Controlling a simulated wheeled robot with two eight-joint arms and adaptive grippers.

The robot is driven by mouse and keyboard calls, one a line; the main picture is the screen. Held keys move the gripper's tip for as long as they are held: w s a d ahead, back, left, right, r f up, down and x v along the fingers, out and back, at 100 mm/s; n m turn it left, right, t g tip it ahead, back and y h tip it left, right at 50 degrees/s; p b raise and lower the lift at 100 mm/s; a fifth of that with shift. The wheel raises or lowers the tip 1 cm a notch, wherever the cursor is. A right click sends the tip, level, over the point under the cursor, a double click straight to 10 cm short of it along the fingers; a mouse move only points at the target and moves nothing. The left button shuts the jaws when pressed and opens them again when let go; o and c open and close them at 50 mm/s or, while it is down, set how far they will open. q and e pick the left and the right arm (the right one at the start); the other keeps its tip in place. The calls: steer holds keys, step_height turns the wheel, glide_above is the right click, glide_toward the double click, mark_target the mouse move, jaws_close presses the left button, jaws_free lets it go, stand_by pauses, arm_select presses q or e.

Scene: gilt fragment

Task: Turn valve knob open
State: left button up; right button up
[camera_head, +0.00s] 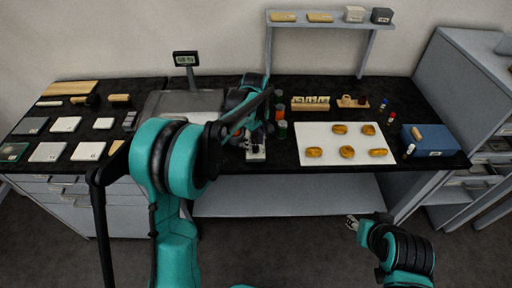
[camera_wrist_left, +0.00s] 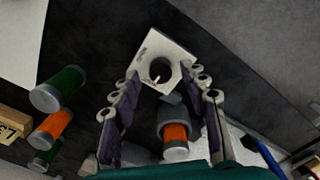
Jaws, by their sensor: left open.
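A pale plate (camera_wrist_left: 149,46) with a round grey part and a small light pin shows in the left wrist view; it looks like the valve piece, though I cannot tell the knob's turn angle. My left gripper (camera_wrist_left: 163,78) is open, its two fingers spread on either side of the round part. I cannot tell whether they touch it. In the head view the left gripper (camera_head: 256,146) is over the counter's front edge, and the pale plate (camera_head: 256,157) is partly hidden under it. My right gripper (camera_head: 352,222) hangs low in front of the counter, far from the plate.
An orange and grey cylinder (camera_wrist_left: 175,133) stands close to the fingers. Green and orange jars (camera_head: 281,130) are just right of the left gripper. A white board (camera_head: 328,143) with several golden pieces and a blue box (camera_head: 432,141) lie further right. A scale (camera_head: 186,60) stands behind.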

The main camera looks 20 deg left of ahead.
arm_select(q)
steer(key=shift+f, duration=0.7)
jaws_close()
